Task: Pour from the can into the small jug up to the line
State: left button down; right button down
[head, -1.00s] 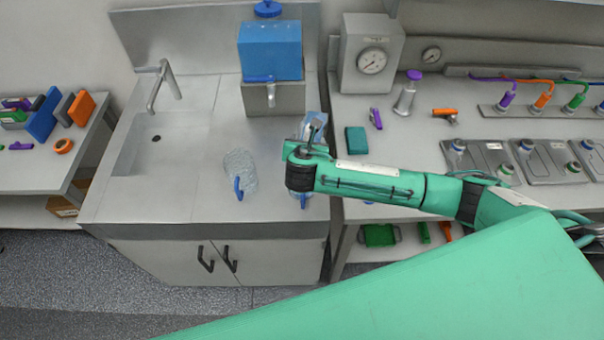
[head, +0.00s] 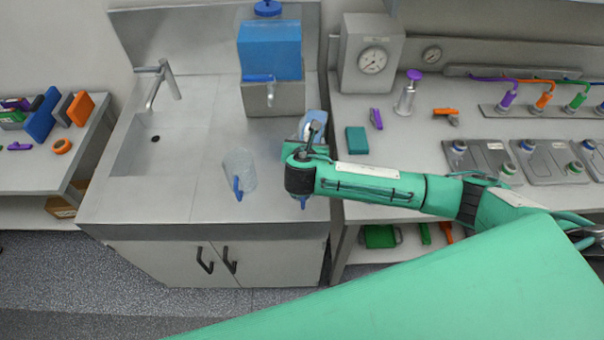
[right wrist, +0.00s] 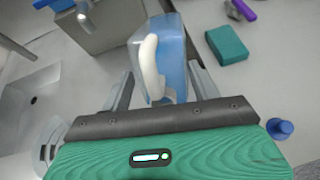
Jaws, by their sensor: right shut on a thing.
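The can (right wrist: 174,60) is a translucent light-blue vessel with a white handle. In the head view the can (head: 315,121) shows just behind my right wrist, near the counter's right edge. My right gripper (right wrist: 161,88) has its fingers on both sides of the can and is shut on it. A clear jug (head: 240,166) with a blue handle stands on the counter left of the gripper. Its line cannot be made out. Part of the clear jug shows at the left of the right wrist view. A blue piece (head: 303,202) shows below my wrist, mostly hidden. My left gripper is not in view.
A blue tank (head: 270,50) with a tap stands on a grey block behind the can. The sink (head: 150,140) and faucet (head: 160,82) are to the left. A teal block (head: 357,140) lies on the right bench. The counter between sink and jug is clear.

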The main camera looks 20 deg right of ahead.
jog(key=shift+s+r+t+h+b, duration=0.15)
jog(key=shift+t+h+b, duration=0.15)
jog(key=shift+b, duration=0.45)
dwell(1.2)
